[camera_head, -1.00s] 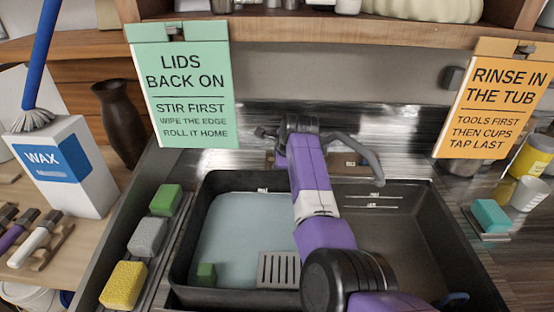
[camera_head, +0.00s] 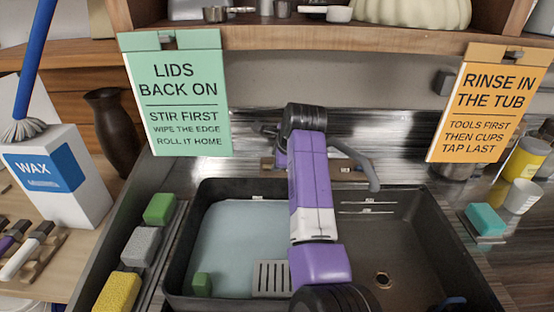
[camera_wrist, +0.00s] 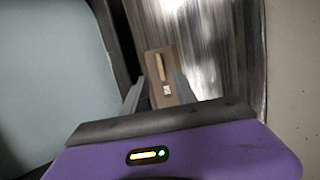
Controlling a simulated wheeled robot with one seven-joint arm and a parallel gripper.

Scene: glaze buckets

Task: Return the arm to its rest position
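My purple arm (camera_head: 311,185) reaches over the sink toward the back wall in the head view, with a black joint at its far end. My gripper is hidden there. In the wrist view my gripper (camera_wrist: 158,84) has its two grey fingers apart. A brown board (camera_wrist: 158,62) with a yellowish strip and a small white tag shows between and beyond the fingers. It appears to lie on the metal ledge behind the sink. I see nothing clearly held.
A dark sink (camera_head: 415,190) has pale blue water on its left and a drain on its right. A grey faucet (camera_head: 360,160) curves beside my arm. Sponges (camera_head: 140,246) line the left edge. A teal block (camera_head: 486,219) and cups are right. Two signs hang from the shelf (camera_head: 390,35).

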